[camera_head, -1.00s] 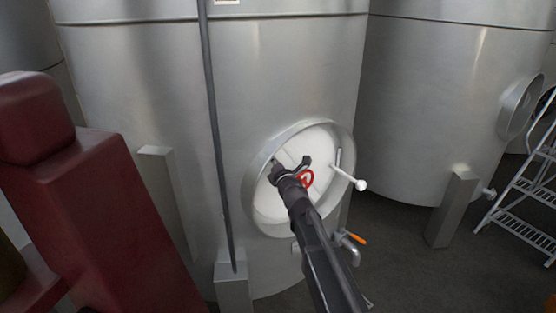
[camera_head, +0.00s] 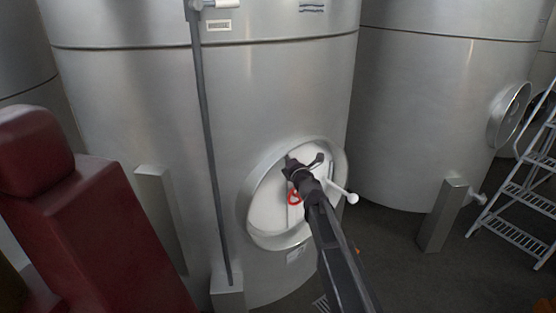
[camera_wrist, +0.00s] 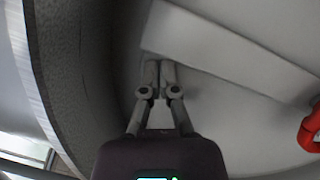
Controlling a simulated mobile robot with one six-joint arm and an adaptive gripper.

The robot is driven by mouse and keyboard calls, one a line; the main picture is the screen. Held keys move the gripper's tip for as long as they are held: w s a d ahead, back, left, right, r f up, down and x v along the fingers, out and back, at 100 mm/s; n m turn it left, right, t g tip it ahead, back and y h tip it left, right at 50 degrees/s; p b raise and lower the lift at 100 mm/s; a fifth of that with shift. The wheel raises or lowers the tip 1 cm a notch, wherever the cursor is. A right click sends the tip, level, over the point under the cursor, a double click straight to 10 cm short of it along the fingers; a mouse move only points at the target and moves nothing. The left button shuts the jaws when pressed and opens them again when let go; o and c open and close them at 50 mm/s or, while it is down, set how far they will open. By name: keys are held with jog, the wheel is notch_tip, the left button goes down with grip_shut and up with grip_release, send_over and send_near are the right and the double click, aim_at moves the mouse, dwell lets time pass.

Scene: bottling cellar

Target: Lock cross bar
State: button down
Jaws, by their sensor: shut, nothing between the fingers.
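A round pale hatch door (camera_head: 264,208) sits inside a metal collar on the front of the tank. A red handwheel (camera_head: 294,199) is at its middle, partly hidden by my gripper in the head view. The pale cross bar (camera_wrist: 225,52) runs across the door in the wrist view, with the red handwheel (camera_wrist: 312,130) at the right edge. My gripper (camera_head: 303,162) is in front of the upper part of the door. Its fingers are together and empty, with the tips (camera_wrist: 160,66) close to the lower edge of the bar. I cannot tell whether they touch it.
The metal collar (camera_head: 251,221) surrounds the door closely. A white ball-ended handle (camera_head: 341,194) sticks out at its right side. A dark vertical pipe (camera_head: 209,150) runs left of the hatch. A dark red machine (camera_head: 95,235) stands at the left. A step ladder (camera_head: 520,195) stands at the right.

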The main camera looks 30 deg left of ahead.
jog(key=shift+w+d+r, duration=0.15)
jog(key=shift+w+d, duration=0.15)
jog(key=shift+w, duration=0.55)
jog(key=shift+d, duration=0.1)
jog(key=s+r+v, duration=0.1)
jog(key=v, duration=0.9)
jog(key=shift+a, duration=0.3)
